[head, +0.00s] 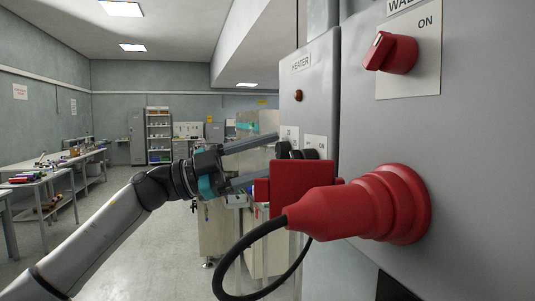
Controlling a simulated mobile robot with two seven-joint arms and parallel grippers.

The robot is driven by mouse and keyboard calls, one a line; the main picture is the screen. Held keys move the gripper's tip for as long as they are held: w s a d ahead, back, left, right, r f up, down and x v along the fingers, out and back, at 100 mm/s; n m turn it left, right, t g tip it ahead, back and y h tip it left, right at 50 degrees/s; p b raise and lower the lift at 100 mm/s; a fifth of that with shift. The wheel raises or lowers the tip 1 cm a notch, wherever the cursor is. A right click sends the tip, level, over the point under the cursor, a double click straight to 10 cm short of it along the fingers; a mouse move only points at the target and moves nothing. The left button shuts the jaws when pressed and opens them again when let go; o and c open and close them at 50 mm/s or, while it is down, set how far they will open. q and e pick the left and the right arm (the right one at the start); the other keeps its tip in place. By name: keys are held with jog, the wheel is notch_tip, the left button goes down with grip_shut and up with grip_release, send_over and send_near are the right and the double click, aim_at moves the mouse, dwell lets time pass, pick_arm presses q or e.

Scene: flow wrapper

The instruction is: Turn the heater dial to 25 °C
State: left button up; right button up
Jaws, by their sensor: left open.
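The grey box with the HEATER label (300,64) stands right of centre. Low on its face is a dark dial (311,154), seen edge-on beside small white plates. Its pointer and scale cannot be read from here. My left gripper (274,156) reaches in from the left with its two long fingers apart, one above the other. The fingertips are close to the dial, level with it; I cannot tell whether they touch it. The lower fingertip is partly hidden by a red block. My right gripper is not in view.
A large red plug (360,208) with a black cable (226,270) juts out at the right, near the lower finger. Above it is a red rotary switch (390,53) by an ON mark. A small red lamp (298,96) sits under the HEATER label. Benches stand at the left.

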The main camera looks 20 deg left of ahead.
pick_arm(q)
jog(key=shift+c, duration=0.3)
grip_shut()
dwell(0.3)
